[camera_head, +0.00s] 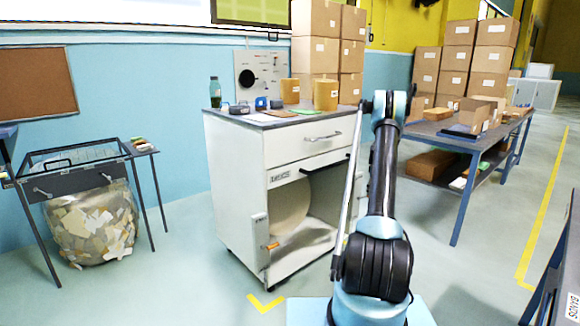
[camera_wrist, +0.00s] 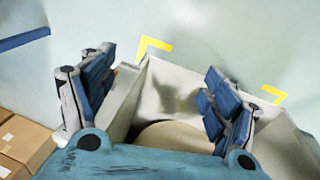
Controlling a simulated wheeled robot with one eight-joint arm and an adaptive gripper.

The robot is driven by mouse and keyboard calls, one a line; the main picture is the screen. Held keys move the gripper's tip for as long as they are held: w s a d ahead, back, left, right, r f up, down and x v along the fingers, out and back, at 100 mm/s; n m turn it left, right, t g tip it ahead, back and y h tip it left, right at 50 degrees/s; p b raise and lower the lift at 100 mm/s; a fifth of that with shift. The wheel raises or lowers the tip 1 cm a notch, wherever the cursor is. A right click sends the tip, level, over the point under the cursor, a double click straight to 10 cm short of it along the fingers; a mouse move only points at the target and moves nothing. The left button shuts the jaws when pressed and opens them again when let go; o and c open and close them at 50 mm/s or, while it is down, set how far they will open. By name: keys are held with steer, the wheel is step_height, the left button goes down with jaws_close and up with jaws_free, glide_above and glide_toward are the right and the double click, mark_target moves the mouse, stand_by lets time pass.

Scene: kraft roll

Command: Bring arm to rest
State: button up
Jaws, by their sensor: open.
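My gripper (camera_wrist: 158,95) shows in the wrist view with its two blue-padded fingers spread wide apart. Nothing is between them. Behind and below the fingers is the white cabinet (camera_wrist: 122,105), with a pale tan rounded shape (camera_wrist: 172,137), seemingly the kraft roll, partly hidden by my gripper. In the head view my arm rises in front of the right side of the white cabinet (camera_head: 235,185). The large kraft roll (camera_head: 291,207) sits inside its open lower compartment. I cannot make out my gripper in the head view.
The cabinet top holds a green bottle (camera_head: 215,92), tan rolls (camera_head: 326,95) and small items. A workbench (camera_head: 470,150) stands right, stacked boxes (camera_head: 440,70) behind. A dark-framed stand (camera_head: 85,180) with a bag of scraps (camera_head: 92,225) is left. Floor between stand and cabinet is clear.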

steer(key=s+a+r+m, duration=0.1)
steer(key=s+a+r, duration=0.4)
steer(key=r, duration=0.3)
steer(key=s+a+r+m, duration=0.1)
steer(key=s+a+r, duration=0.4)
steer(key=r, duration=0.4)
steer(key=s+a+r+m, duration=0.1)
steer(key=s+a+r, duration=0.4)
steer(key=s, duration=0.4)
steer(key=s+a+r+m, duration=0.1)
steer(key=s+a+r, duration=0.45)
steer(key=s, duration=0.45)
steer(key=s+a+m, duration=0.1)
steer(key=s+a, duration=0.2)
steer(key=s, duration=0.7)
steer(key=s+a+m, duration=0.1)
steer(key=s+a, duration=0.1)
steer(key=s, duration=0.9)
steer(key=s+a+f+m, duration=0.1)
steer(key=s+f, duration=0.4)
steer(key=s, duration=0.3)
steer(key=s+a+f+m+y, duration=0.1)
steer(key=s+a+f, duration=0.1)
steer(key=s+f, duration=0.3)
steer(key=s, duration=0.4)
steer(key=shift+s+f+m, duration=0.15)
steer(key=shift+s+m, duration=0.1)
steer(key=shift+m, duration=0.15)
steer(key=shift+a, duration=0.1)
